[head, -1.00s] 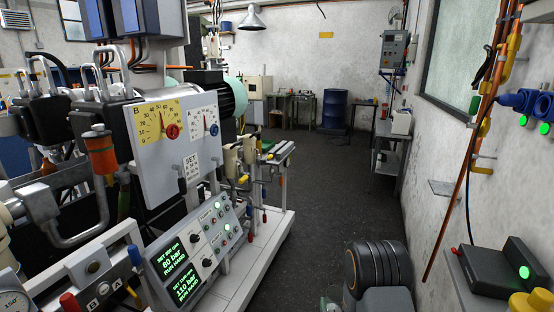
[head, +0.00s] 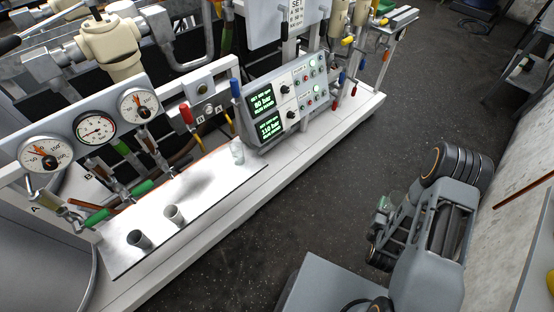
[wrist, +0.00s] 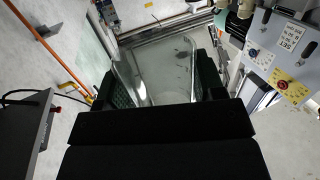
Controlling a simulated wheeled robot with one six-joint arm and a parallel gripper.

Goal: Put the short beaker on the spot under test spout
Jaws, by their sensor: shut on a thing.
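My gripper (wrist: 158,80) is shut on a clear glass beaker (wrist: 160,66), which shows between the black fingers in the wrist view. In the head view the held glass (head: 384,203) is small and partly hidden by my arm, over the floor right of the bench and apart from it. Its height is hard to judge. Spouts with green handles (head: 139,190) are at the bench's left. I cannot tell which is the test spout, and no marked spot is clear.
Gauges (head: 97,128) stand behind the plate at left. A control box (head: 284,103) with green displays stands at its right end. Levers with red and blue handles (head: 187,113) rise behind the plate. Dark floor (head: 330,190) is open between bench and arm; a wall is at right.

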